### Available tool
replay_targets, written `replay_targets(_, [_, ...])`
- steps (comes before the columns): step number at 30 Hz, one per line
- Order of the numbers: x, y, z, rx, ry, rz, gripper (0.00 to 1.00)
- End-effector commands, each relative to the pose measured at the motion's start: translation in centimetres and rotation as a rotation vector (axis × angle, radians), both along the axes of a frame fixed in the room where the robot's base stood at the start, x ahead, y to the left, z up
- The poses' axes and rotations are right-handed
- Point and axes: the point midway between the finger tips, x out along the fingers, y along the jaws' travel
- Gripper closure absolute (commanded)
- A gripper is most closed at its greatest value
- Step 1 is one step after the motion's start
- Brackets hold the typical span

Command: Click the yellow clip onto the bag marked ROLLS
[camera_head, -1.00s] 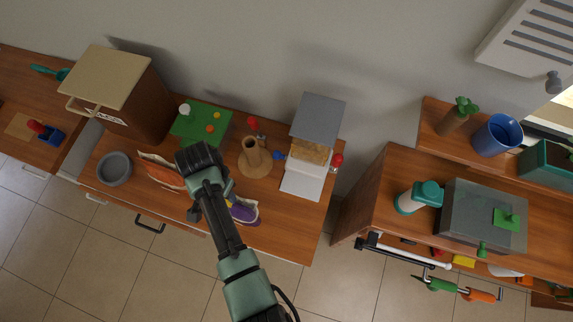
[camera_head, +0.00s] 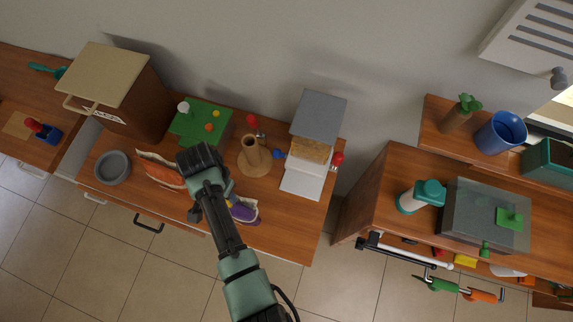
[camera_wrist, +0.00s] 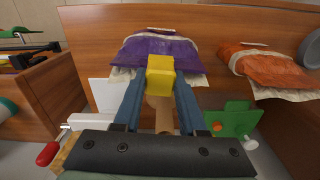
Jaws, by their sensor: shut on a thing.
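My gripper (camera_wrist: 157,92) is shut on the yellow clip (camera_wrist: 160,76), a small block held between its two blue fingers. In the wrist view the clip overlaps the near edge of a purple bag (camera_wrist: 185,49); I cannot tell whether it touches. The purple bag also shows in the head view (camera_head: 243,212), just right of my gripper and partly hidden by it. An orange bag (camera_wrist: 268,66) lies to the right in the wrist view, and left of my gripper in the head view (camera_head: 158,170). I cannot read ROLLS on either bag.
A grey bowl (camera_head: 113,167) stands at the counter's left. A green board (camera_head: 201,128) with small pieces, a brown post on a round base (camera_head: 254,158) and a grey-topped dispenser (camera_head: 318,117) stand behind. The counter's front right is clear.

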Motion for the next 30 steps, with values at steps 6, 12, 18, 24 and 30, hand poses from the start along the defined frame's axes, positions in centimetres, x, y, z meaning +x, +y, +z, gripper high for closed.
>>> replay_targets(6, [0.0, 0.0, -0.3, 0.000, 0.000, 0.000, 1.00])
replay_targets(12, [0.0, 0.0, -0.7, 0.000, 0.000, 0.000, 1.00])
replay_targets(18, [0.0, 0.0, -1.1, 0.000, 0.000, 0.000, 1.00])
replay_targets(24, [0.0, 0.0, -1.2, -0.001, 0.001, 0.000, 0.40])
replay_targets(30, [0.0, 0.0, -1.2, 0.000, 0.000, 0.000, 0.24])
